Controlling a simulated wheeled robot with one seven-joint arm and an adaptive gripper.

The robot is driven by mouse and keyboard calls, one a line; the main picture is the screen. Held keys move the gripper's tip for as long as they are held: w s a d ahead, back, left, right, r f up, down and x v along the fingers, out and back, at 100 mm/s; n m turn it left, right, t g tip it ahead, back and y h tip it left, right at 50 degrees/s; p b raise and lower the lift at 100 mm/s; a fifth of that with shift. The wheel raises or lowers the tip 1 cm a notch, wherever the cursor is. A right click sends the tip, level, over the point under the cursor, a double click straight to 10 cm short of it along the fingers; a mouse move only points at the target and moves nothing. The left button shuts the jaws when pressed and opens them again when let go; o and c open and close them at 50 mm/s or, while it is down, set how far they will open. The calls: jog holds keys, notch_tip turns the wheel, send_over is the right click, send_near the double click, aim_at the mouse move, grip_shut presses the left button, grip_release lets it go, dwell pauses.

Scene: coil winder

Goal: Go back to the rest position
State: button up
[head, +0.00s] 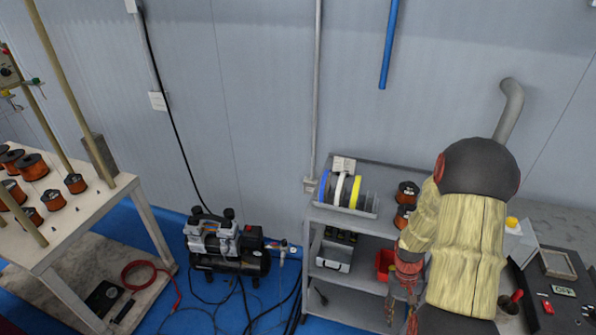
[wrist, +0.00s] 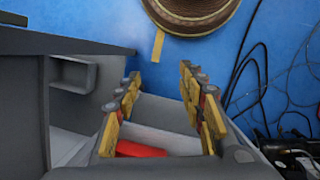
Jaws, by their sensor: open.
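My gripper (head: 403,285) hangs at the right side of the grey shelf unit (head: 338,220) in the head view, below my arm with its yellowish cover. In the wrist view my gripper (wrist: 164,100) has its two yellow-tipped fingers spread apart, with nothing held between them. A red bin (head: 385,264) on the shelf is partly hidden by my arm. A red patch (wrist: 140,149) shows low between the fingers in the wrist view; I cannot tell if it is the same bin.
Copper spools (head: 407,192) and a rack of coloured reels (head: 347,190) stand on the shelf top. An air compressor (head: 228,243) with cables is on the blue floor. A white table (head: 80,215) with several spools stands left. A control panel (head: 555,290) is right.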

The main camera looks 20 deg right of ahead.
jog(key=s+a+r+n+t, duration=0.1)
jog(key=a+r+t, duration=0.2)
jog(key=a+r, duration=0.5)
jog(key=s+a+r+n+t+b, duration=0.1)
jog(key=a+r, duration=0.7)
jog(key=r, duration=0.9)
jog(key=s+a+r+n+t, duration=0.2)
jog(key=a+r+t, duration=0.2)
jog(key=a+r, duration=0.5)
notch_tip(320, 180, up, 3)
jog(key=shift+s+r+t+b, duration=0.15)
jog(key=shift+s+t+b, duration=0.15)
jog(key=shift+s+b, duration=0.1)
jog(key=shift+c, duration=0.3)
